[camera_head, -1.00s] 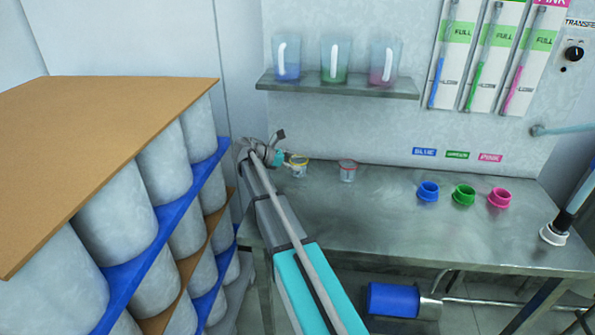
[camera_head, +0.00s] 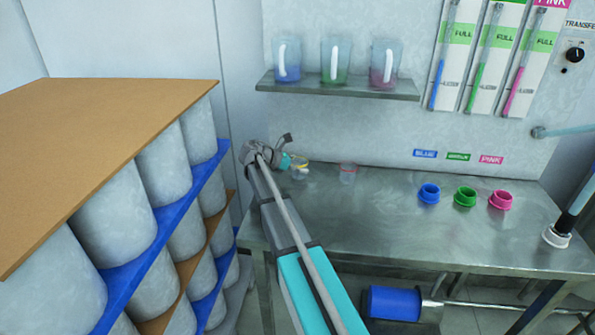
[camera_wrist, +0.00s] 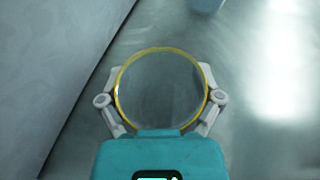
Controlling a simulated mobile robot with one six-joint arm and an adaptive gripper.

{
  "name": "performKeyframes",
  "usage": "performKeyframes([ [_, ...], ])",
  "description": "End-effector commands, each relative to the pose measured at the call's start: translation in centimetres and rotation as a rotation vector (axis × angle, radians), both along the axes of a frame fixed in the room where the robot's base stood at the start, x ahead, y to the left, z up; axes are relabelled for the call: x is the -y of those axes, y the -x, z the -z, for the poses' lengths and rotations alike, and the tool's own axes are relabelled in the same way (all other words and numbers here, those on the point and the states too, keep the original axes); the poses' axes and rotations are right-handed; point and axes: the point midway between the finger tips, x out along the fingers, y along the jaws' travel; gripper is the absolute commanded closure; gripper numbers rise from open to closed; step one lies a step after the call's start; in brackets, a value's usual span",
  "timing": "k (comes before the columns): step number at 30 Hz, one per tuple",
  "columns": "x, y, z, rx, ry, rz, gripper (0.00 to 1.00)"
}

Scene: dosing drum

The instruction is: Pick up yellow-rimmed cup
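The yellow-rimmed cup (camera_wrist: 162,88) is a clear round cup with a yellow ring. In the wrist view I look straight down over its rim. My gripper (camera_wrist: 162,72) has one finger on each side of the cup, with the fingertips partly hidden by the rim. I cannot tell whether the fingers press on the cup wall or stand slightly apart. In the head view the cup (camera_head: 301,173) is at the left end of the steel bench, right beside my gripper (camera_head: 287,162), which partly covers it.
A pink-rimmed clear cup (camera_head: 348,174) stands to the right on the bench (camera_head: 380,225). Blue (camera_head: 429,194), green (camera_head: 465,197) and pink (camera_head: 501,199) holders are further right. A wall shelf (camera_head: 340,88) with mugs hangs above. Stacked drums (camera_head: 110,220) stand at the left.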

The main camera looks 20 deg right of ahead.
Motion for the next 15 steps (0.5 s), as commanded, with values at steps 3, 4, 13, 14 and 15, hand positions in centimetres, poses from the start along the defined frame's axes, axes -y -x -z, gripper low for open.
performKeyframes([
  [3,0.01,0.00,0.00,0.000,0.000,0.000,0.48],
  [4,0.01,0.00,0.00,0.000,0.000,0.000,0.48],
  [13,0.01,0.00,-0.04,0.000,-0.001,0.000,0.48],
  [14,0.02,0.00,-0.07,0.000,-0.001,0.000,0.48],
  [15,0.02,0.00,-0.12,0.000,-0.001,0.000,0.48],
])
